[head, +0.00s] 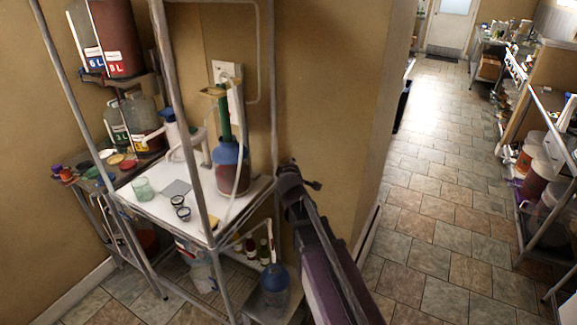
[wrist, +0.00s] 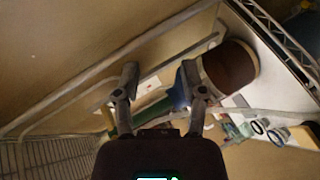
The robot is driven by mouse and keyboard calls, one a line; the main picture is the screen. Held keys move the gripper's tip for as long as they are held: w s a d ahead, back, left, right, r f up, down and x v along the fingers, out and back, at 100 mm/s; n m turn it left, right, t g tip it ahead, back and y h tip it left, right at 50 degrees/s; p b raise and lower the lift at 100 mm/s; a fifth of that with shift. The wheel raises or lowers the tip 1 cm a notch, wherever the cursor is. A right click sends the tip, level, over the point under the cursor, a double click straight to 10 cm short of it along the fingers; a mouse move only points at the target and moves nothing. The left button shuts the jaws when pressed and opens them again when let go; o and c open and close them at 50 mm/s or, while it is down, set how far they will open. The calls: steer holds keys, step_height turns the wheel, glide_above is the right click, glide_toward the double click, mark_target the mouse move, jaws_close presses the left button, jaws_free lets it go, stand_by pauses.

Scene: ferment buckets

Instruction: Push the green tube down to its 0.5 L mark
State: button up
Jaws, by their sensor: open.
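The green tube (head: 224,118) stands upright in the head view, with a tan flat top (head: 213,91). Its lower end goes into the blue neck of a bottle (head: 232,180) holding dark red liquid, on the white upper shelf. No marks on the tube are readable. In the wrist view, the green tube (wrist: 152,107) shows sideways behind my gripper (wrist: 160,76), whose fingers are spread and empty. The bottle (wrist: 230,66) lies beyond the right finger in that picture.
Metal posts of the rack (head: 186,110) stand in front of the shelf (head: 235,203). A pale hose (head: 242,200) hangs beside the bottle. Two small dark-rimmed cups (head: 180,208) and a glass (head: 143,188) stand left of it. The tiled floor (head: 440,215) at right is clear.

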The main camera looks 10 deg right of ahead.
steer(key=shift+r, duration=0.1)
steer(key=n+t+y+p, duration=0.4)
steer(key=n+y+p, duration=0.3)
steer(key=n+y, duration=0.85)
glide_toward(209, 96)
steer(key=s+n, duration=0.1)
steer(key=s+d+n+h, duration=0.1)
steer(key=s+n+h, duration=0.1)
steer(key=shift+d+r+h, duration=0.15)
steer(key=shift+r+h, duration=0.1)
steer(key=shift+r, duration=0.05)
steer(key=shift+w, duration=0.1)
steer(key=p+x, duration=0.1)
steer(key=x, duration=0.5)
steer(key=p+x, duration=0.2)
steer(key=x, duration=0.5)
steer(key=shift+w+a+f, duration=0.2)
steer(key=shift+a, duration=0.05)
jaws_close()
